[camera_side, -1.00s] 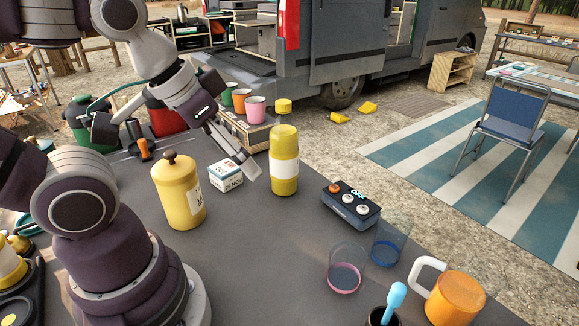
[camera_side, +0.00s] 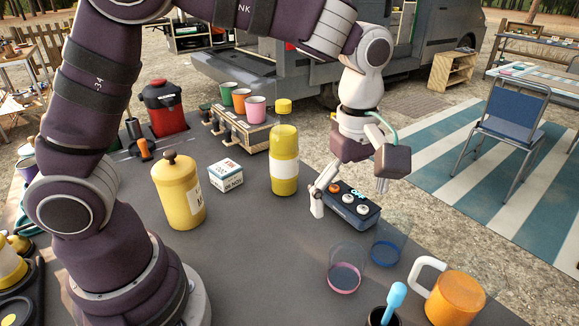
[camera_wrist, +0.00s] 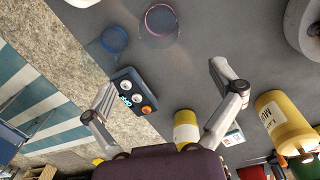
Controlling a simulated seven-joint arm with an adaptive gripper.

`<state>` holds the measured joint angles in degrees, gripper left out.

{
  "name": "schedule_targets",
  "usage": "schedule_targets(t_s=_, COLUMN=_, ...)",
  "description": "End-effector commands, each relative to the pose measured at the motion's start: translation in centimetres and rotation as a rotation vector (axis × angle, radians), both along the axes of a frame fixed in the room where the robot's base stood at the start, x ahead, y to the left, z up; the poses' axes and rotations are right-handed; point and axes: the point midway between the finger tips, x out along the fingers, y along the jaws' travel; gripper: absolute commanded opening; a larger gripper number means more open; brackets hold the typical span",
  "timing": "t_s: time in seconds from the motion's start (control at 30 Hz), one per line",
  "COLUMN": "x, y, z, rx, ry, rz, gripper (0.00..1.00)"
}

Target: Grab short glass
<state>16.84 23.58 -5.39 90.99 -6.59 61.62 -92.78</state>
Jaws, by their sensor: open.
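Two see-through glasses stand on the grey table. One has a pink base (camera_side: 345,279), and one is blue (camera_side: 387,250), just behind it to the right. In the wrist view, the pink glass (camera_wrist: 160,21) and the blue glass (camera_wrist: 114,41) are near the top edge, beyond my fingertips. I cannot tell for certain which is shorter. My gripper (camera_side: 350,202) is open and empty, pointing down over the dark blue box with knobs (camera_side: 350,204).
A yellow bottle (camera_side: 284,165), a yellow canister (camera_side: 180,195) and a small white box (camera_side: 226,176) stand to the left. An orange mug (camera_side: 455,299) and a dark cup with a light-blue utensil (camera_side: 395,300) are close to the glasses at the front. The table's middle is clear.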

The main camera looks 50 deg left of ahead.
Motion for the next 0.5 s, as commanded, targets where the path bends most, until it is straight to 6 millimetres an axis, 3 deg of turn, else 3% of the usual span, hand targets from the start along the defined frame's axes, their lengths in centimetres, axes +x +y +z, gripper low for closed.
schedule_targets(t_s=0.03, x=0.3, y=-0.8, z=-1.2, rx=0.000, ry=0.031, rz=0.076, gripper=0.92)
schedule_targets(t_s=0.17, x=0.6, y=-1.9, z=-2.8, rx=0.001, ry=0.066, rz=0.208, gripper=0.92)
schedule_targets(t_s=0.5, x=0.6, y=-1.7, z=-8.3, rx=0.003, ry=0.072, rz=0.227, gripper=0.92)
